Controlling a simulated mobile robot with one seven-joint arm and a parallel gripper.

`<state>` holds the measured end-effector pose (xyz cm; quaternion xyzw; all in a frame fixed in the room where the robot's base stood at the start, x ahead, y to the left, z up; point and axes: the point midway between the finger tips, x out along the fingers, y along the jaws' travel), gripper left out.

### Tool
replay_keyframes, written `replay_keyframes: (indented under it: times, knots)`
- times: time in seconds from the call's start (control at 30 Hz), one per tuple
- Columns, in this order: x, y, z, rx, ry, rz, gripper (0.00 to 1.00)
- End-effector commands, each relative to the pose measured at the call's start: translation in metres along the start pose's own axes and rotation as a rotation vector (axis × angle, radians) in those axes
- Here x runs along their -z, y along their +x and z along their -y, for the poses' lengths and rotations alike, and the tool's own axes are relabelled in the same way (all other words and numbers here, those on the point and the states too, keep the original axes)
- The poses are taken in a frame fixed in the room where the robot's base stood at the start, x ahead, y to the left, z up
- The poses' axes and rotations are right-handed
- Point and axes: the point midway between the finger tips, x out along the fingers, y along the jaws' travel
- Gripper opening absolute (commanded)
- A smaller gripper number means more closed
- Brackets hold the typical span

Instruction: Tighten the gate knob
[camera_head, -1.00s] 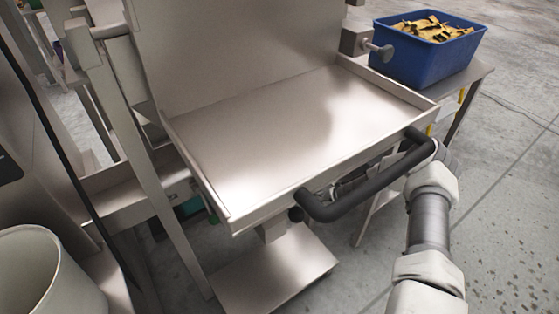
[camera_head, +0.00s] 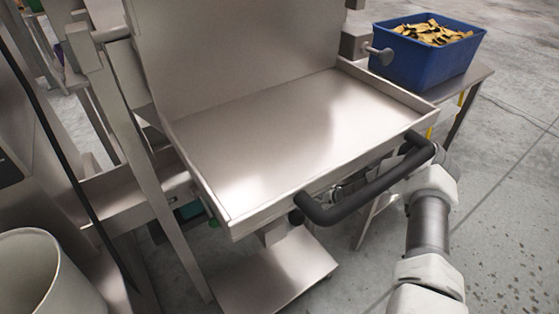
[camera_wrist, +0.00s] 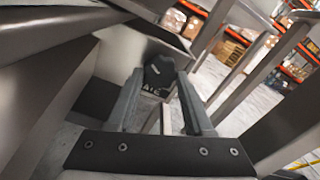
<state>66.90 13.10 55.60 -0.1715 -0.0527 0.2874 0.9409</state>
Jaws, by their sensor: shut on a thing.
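A black knob (camera_wrist: 158,72) with pale lettering sits between the tips of my gripper (camera_wrist: 160,86) in the wrist view. The two grey fingers flank it and are shut on it. In the head view, a dark knob (camera_head: 296,216) shows under the front edge of the steel tray (camera_head: 235,215), near the left end of the black handle. My gripper (camera_head: 338,192) reaches in from the right under that edge, partly hidden behind the handle. The contact itself is hidden there.
The curved black handle (camera_head: 370,190) juts out over my gripper and wrist. A blue bin (camera_head: 415,65) of yellow-brown pieces stands on a side table at the back right. A pale bucket (camera_head: 45,280) is at the lower left. Floor at right is clear.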

Motion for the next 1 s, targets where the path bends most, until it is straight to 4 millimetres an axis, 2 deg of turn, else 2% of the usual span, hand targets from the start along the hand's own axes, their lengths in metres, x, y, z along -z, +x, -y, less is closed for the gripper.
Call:
replay_keyframes:
  times: [0.37, 1.0]
  knots:
    - [-0.0019, -0.0007, 0.0000, 0.001, 0.196, -0.002, 0.00]
    - [-0.0014, -0.0012, -0.0031, 0.001, 0.800, -0.003, 0.00]
